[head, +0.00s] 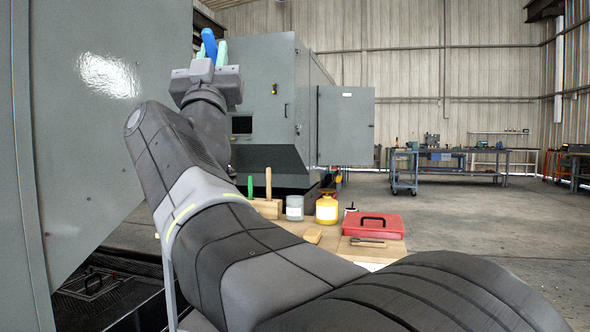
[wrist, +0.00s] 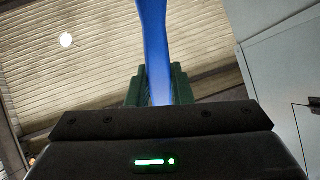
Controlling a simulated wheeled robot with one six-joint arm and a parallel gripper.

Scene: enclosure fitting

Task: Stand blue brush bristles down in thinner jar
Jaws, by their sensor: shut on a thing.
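My gripper (head: 209,54) is raised high at the upper left of the head view, well above the table. It is shut on the blue brush (head: 209,44), whose blue part stands up between the green fingers. In the wrist view the blue brush (wrist: 155,55) runs up out of the top of the picture, between the fingers (wrist: 155,88). I cannot see its bristles. On the table, a grey jar with a pale label (head: 295,208) stands beside a yellow container (head: 327,209). I cannot tell for sure which is the thinner jar, and their insides are not visible.
The wooden table (head: 384,249) also bears a red case (head: 373,225), a mallet (head: 268,184), a green-handled tool (head: 250,187) and a small dark-topped bottle (head: 350,209). Grey cabinets stand close at left (head: 100,120) and behind (head: 262,75). My arm hides part of the table.

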